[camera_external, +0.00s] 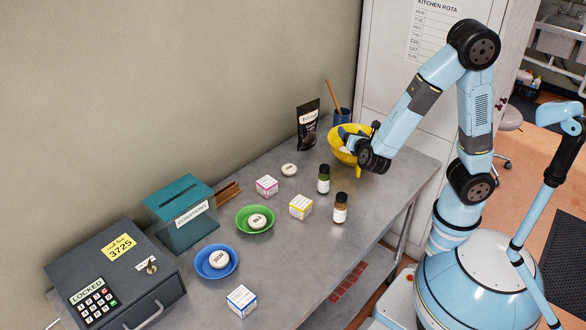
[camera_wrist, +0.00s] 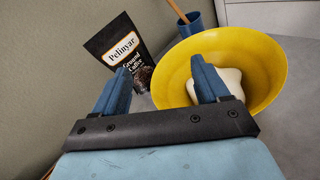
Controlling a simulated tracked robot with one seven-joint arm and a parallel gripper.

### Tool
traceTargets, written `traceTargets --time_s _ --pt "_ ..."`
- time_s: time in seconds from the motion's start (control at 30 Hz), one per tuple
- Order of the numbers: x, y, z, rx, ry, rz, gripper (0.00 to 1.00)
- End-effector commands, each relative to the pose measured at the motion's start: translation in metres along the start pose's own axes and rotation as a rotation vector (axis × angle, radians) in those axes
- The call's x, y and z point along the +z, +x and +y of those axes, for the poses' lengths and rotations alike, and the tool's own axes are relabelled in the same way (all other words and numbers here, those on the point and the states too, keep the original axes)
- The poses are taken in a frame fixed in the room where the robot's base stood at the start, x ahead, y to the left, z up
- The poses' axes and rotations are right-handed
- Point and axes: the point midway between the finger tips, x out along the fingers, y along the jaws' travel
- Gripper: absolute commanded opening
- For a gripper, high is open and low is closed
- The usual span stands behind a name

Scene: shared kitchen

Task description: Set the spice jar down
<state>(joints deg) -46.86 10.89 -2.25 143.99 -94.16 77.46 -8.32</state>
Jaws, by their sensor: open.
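Two spice jars with dark caps and white labels stand upright on the grey table (camera_external: 290,225): a green jar (camera_external: 324,180) and a brown jar (camera_external: 340,209) nearer the front edge. Neither shows in the wrist view. My gripper (camera_external: 354,137) is at the yellow bowl (camera_external: 336,147), behind and to the right of both jars and apart from them. In the wrist view my gripper (camera_wrist: 160,66) has its blue fingers spread with nothing between them. The right finger overlaps the yellow bowl (camera_wrist: 262,65), which holds something white (camera_wrist: 230,80).
A black coffee pouch (camera_external: 308,126) and a blue cup (camera_external: 341,116) with a wooden stick stand behind the bowl. Small boxes (camera_external: 300,206), a green bowl (camera_external: 244,226), a blue bowl (camera_external: 203,268), a donations box (camera_external: 182,220) and a locked safe (camera_external: 130,290) fill the left.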

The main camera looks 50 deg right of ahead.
Motion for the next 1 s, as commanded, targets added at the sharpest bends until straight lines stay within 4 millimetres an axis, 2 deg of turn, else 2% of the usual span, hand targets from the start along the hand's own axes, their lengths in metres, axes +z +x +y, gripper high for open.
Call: traceTargets --time_s 0.03,0.2,0.33,0.5,0.73,1.0 --pt "0.016 0.009 -0.018 -0.083 0.071 0.013 0.74" --pt "0.051 0.022 -0.081 -0.360 0.316 0.073 0.74" --pt "0.070 0.020 -0.123 -0.551 0.521 0.121 0.74" --pt "0.087 0.005 -0.165 -0.771 0.814 0.186 0.74" --pt "0.104 -0.027 -0.196 -1.006 1.245 0.278 0.74" --pt "0.131 -0.065 -0.197 -1.166 1.781 0.396 0.74"
